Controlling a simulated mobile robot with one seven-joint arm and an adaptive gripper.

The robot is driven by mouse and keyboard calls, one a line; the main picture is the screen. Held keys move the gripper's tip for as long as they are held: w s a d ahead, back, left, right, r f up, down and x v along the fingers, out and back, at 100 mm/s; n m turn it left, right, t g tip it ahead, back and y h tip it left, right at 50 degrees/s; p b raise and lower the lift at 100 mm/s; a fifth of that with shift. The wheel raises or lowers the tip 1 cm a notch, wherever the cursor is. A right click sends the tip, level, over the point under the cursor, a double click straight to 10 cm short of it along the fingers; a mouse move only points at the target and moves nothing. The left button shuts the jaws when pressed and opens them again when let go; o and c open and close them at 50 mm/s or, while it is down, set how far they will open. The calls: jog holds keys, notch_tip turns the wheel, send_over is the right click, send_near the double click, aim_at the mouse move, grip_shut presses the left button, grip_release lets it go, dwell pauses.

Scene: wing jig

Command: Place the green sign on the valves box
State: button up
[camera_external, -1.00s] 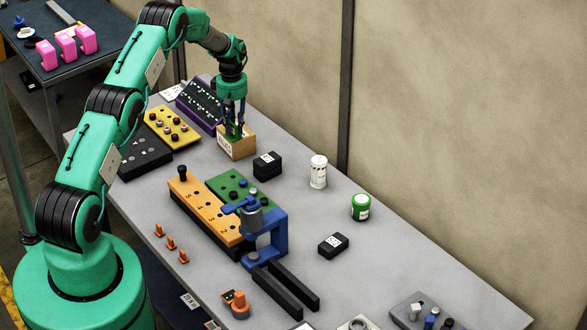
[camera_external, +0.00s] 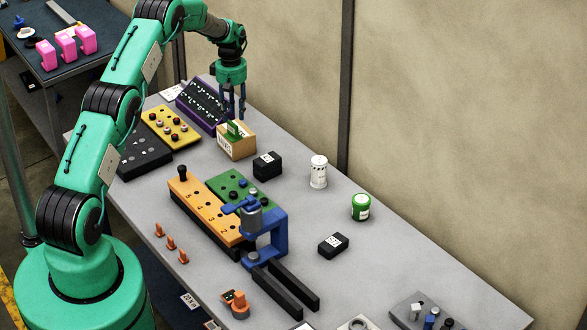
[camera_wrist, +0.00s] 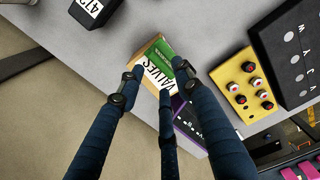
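The green sign (camera_external: 234,129) stands on top of the tan valves box (camera_external: 243,147) in the external view. In the wrist view the green sign (camera_wrist: 184,70) lies over the box's top, beside the box's white "VALVES" label (camera_wrist: 157,73). My gripper (camera_external: 236,114) is above and just behind the sign, with its fingers apart. In the wrist view the fingers (camera_wrist: 158,98) are spread with nothing held between them. Whether a fingertip still touches the sign is hard to tell.
A purple rack (camera_external: 203,105) stands close behind the box, and a yellow panel (camera_external: 171,127) is to its left. A black box (camera_external: 267,165) is just to the right. A white canister (camera_external: 319,171) and a green canister (camera_external: 361,207) stand farther right, with bare table between.

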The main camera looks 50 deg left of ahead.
notch_tip(320, 180, up, 7)
jog(key=shift+f+b, duration=0.15)
jog(key=shift+b, duration=0.3)
dwell(0.5)
